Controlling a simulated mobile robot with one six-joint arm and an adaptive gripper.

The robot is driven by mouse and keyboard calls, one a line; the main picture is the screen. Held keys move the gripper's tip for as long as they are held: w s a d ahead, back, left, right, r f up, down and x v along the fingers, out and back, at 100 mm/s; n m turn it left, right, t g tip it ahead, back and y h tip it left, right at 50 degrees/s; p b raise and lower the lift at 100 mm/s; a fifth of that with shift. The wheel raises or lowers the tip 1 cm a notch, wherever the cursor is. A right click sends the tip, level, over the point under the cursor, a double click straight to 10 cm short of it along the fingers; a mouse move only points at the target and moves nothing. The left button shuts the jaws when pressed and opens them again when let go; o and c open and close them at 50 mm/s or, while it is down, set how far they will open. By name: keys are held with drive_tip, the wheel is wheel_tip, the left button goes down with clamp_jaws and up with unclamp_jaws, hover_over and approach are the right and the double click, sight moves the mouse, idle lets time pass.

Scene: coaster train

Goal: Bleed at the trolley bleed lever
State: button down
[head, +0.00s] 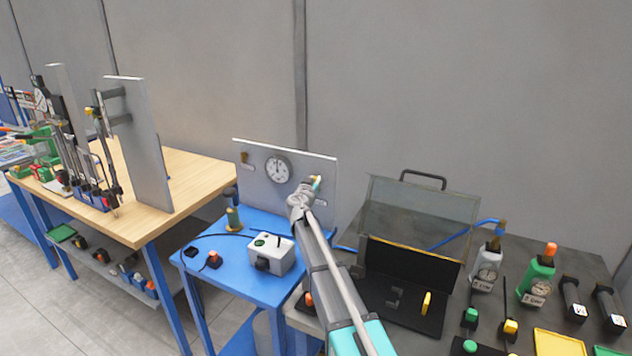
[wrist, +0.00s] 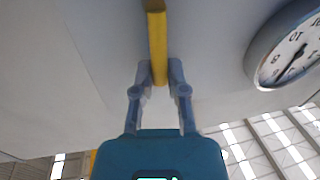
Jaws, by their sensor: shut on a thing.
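The yellow bleed lever (wrist: 157,45) shows in the wrist view, running down from the top edge between my fingers. My gripper (wrist: 159,75) is shut on its end, one finger on each side. In the head view my gripper (head: 314,186) is at the right part of the grey gauge panel, where my arm hides most of the lever. The round dial gauge (head: 278,169) is on the panel to the left of my gripper. It shows at the right in the wrist view (wrist: 295,50), with a dark needle.
The panel (head: 250,185) stands at the back of a blue trolley (head: 225,275) carrying a white box (head: 269,255). A dark bench with an open clear-lidded case (head: 415,235) and gauged bottles (head: 538,278) is at the right. A wooden workbench (head: 195,185) is at the left.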

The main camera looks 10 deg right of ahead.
drive_tip(key=w+a+f+n+g+h+b, duration=0.1)
drive_tip(key=w+a+f+n+g, duration=0.2)
drive_tip(key=n, duration=1.2)
drive_tip(key=shift+a+f+g+h+b, duration=0.35)
drive_tip(key=shift+a+f, duration=0.2)
drive_tip(key=shift+f, duration=0.6)
drive_tip(key=c, duration=0.7)
unclamp_jaws()
drive_tip(key=shift+n, duration=0.3)
drive_tip(key=shift+o, duration=0.2)
